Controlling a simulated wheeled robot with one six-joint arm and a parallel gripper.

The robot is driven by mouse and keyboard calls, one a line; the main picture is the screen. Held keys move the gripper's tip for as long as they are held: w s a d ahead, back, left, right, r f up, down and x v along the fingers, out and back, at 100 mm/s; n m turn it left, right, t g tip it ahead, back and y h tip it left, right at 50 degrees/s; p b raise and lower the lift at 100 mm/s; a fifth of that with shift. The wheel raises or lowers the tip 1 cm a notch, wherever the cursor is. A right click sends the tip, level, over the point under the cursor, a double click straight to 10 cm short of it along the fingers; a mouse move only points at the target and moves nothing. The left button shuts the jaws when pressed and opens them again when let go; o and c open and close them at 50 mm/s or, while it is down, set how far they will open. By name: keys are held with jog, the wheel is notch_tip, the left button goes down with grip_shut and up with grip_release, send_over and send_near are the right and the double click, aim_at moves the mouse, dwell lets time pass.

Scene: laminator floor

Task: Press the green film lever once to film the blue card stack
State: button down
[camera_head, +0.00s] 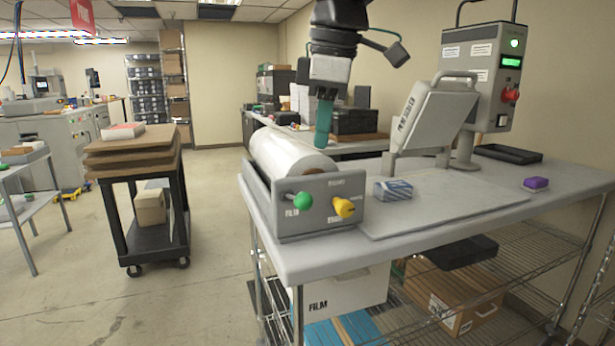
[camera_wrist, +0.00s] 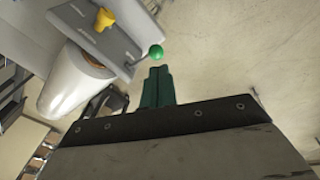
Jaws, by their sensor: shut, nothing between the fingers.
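The green film lever (camera_head: 303,200) is a green ball knob on the front panel of the grey film roll unit (camera_head: 290,235), left of a yellow knob (camera_head: 344,207). It also shows in the wrist view (camera_wrist: 156,51), just beyond the fingertips. The blue card stack (camera_head: 393,189) lies on the table to the right of the unit. My gripper (camera_head: 323,140), with green fingers, is shut and empty. In the head view it hangs pointing down over the film roll; in the wrist view its fingertips (camera_wrist: 157,72) look apart from the green knob.
A white film roll (camera_head: 287,153) sits in the unit. A tilted film sealer (camera_head: 425,118) and a control post (camera_head: 482,75) stand behind the card stack. A purple block (camera_head: 536,183) lies at the right. A black cart (camera_head: 150,225) stands left, with clear floor between.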

aim_at(307, 195)
jog(key=r+n, duration=0.5)
jog(key=shift+w+a+r, duration=0.1)
jog(key=shift+w+a, duration=0.05)
jog(key=shift+a, duration=0.1)
jog(key=w+f, duration=0.1)
jog(key=f, duration=0.3)
jog(key=a+f, duration=0.1)
jog(key=f, duration=0.4)
jog(key=w+f, duration=0.1)
jog(key=f, duration=0.3)
jog(key=shift+w+a+f, duration=0.3)
jog(key=shift+w+f, duration=0.05)
jog(key=shift+f, duration=0.05)
